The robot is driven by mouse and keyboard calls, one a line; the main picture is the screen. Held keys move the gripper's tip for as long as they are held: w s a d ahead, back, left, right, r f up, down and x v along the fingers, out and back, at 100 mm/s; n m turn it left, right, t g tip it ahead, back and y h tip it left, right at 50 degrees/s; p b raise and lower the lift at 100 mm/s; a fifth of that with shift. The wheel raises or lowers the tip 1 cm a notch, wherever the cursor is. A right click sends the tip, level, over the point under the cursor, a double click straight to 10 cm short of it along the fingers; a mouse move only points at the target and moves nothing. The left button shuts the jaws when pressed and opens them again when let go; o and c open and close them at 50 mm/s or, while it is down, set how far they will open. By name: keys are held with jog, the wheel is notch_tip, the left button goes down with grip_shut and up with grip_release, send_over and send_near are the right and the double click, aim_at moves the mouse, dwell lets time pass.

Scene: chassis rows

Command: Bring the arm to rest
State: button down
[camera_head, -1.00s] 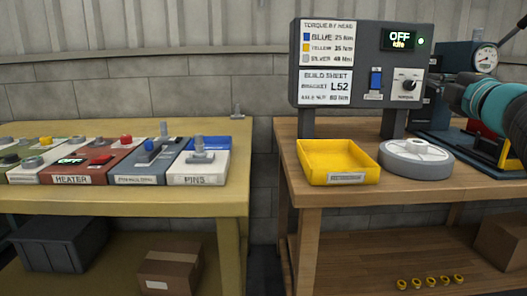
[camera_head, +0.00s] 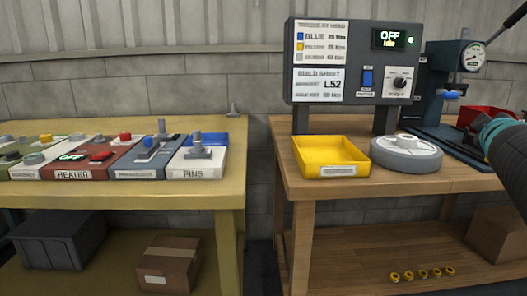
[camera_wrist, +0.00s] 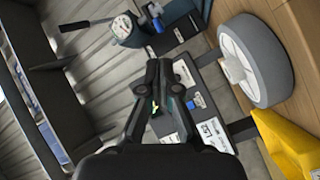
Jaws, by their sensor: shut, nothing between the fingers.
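My arm, with a teal band and dark links, shows at the right edge of the head view, in front of the right bench. My gripper (camera_wrist: 160,68) shows in the middle of the wrist view, its two dark fingers together and nothing between them. Behind the fingers in that view is the dark control panel (camera_wrist: 204,104), seen sideways. The gripper is apart from the grey wheel (camera_wrist: 258,62) and the yellow tray (camera_wrist: 283,141), which lie to its right there. I cannot make out the fingertips in the head view.
The right bench (camera_head: 300,187) holds the yellow tray (camera_head: 331,149), the wheel (camera_head: 405,163), the panel reading OFF (camera_head: 345,60) and a press with a gauge (camera_head: 473,57). A red bin (camera_head: 487,116) sits partly behind my arm. The left bench (camera_head: 120,193) carries control boxes. A gap separates the benches.

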jog(key=s+a+f+m+g+y, duration=0.2)
jog(key=s+a+f+m+g, duration=0.3)
jog(key=f, duration=0.5)
jog(key=s+a+f+m+g+y, duration=0.1)
jog(key=s+a+f+m+g, duration=0.15)
jog(key=s+a+f, duration=0.65)
jog(key=s+a+f+n+y, duration=0.1)
jog(key=s+a+f+y, duration=0.2)
jog(key=a, duration=0.5)
jog(key=s+a+f+n+g+y+p, duration=0.1)
jog(key=s+a+f+y, duration=0.2)
jog(key=a+f, duration=0.3)
jog(key=shift+s+a, duration=0.9)
jog(key=shift+a, duration=0.9)
jog(key=shift+g, duration=0.25)
